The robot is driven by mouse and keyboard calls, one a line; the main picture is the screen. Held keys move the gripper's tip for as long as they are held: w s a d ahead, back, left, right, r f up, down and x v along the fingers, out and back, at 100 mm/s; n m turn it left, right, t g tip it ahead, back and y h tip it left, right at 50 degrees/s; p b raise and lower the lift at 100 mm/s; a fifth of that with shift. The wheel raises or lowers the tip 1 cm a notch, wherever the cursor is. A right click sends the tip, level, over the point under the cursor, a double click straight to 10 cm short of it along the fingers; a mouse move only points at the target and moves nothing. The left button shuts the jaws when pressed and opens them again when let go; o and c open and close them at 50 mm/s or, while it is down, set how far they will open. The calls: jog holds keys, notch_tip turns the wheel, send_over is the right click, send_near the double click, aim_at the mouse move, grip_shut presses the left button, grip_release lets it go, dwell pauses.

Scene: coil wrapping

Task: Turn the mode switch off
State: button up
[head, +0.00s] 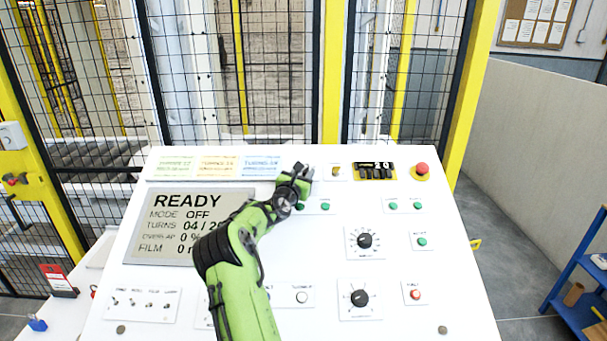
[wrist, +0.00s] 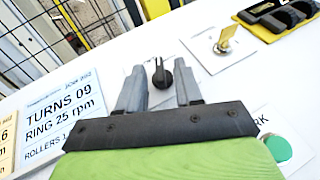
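My gripper (head: 303,172) is over the upper middle of the sloped white panel, just right of the blue-lettered card. In the wrist view my gripper (wrist: 159,88) is open, with its two grey fingers apart. A small black rotary knob (wrist: 159,73) shows between the fingertips with a gap on each side; I see no contact. It looks like the mode switch, but its label cannot be read. In the head view my gripper hides this knob. The display (head: 190,228) reads READY and MODE OFF.
Green buttons, dials (head: 365,240) and toggles (head: 142,302) cover the panel below. A mesh fence stands behind.

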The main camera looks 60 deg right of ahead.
grip_shut()
jog(key=shift+s+r+n+t+p, duration=0.1)
jog(key=shift+s+n+t+p, duration=0.15)
jog(key=shift+n+t+p, duration=0.6)
jog(key=n+t+p, duration=0.1)
jog(key=n+t+y+p, duration=0.1)
jog(key=n+t, duration=0.1)
jog(key=shift+s+d+r, duration=0.1)
jog(key=shift+s+r, duration=0.05)
jog(key=shift+f+n+t+y+p, duration=0.2)
jog(key=shift+n+t+y+p, duration=0.1)
jog(key=shift+n+t+p, duration=0.5)
jog(key=shift+b, duration=0.3)
jog(key=shift+o, duration=0.5)
grip_release()
jog(key=shift+f, duration=0.1)
jog(key=v, duration=1.5)
jog(key=shift+s+a, duration=0.2)
jog(key=shift+a, duration=0.1)
